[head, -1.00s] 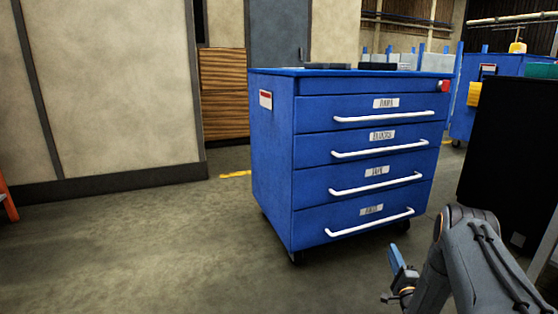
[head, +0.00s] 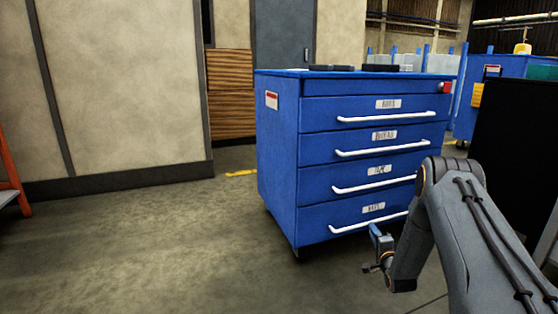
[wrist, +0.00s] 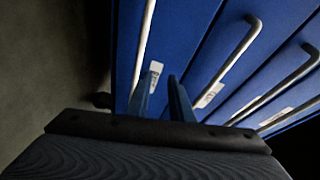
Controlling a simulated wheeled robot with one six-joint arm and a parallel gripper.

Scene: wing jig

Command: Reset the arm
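My gripper (head: 376,232) is at the lower right of the head view, in front of the lower right of the blue drawer cabinet (head: 277,160). In the wrist view my gripper (wrist: 163,76) shows two blue fingers with a narrow gap between them and nothing in the gap. The cabinet's drawer fronts and white handles (wrist: 236,62) lie beyond the fingertips. My arm is bent, its elbow overlapping the cabinet's right edge in the head view. I cannot tell the exact distance from the fingers to the cabinet.
The cabinet stands on casters, all drawers shut, with dark items (head: 332,68) on top. A black panel (head: 515,130) stands close to the right of my arm. An orange frame (head: 13,180) is at the far left. The floor (head: 150,240) left of the cabinet is clear.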

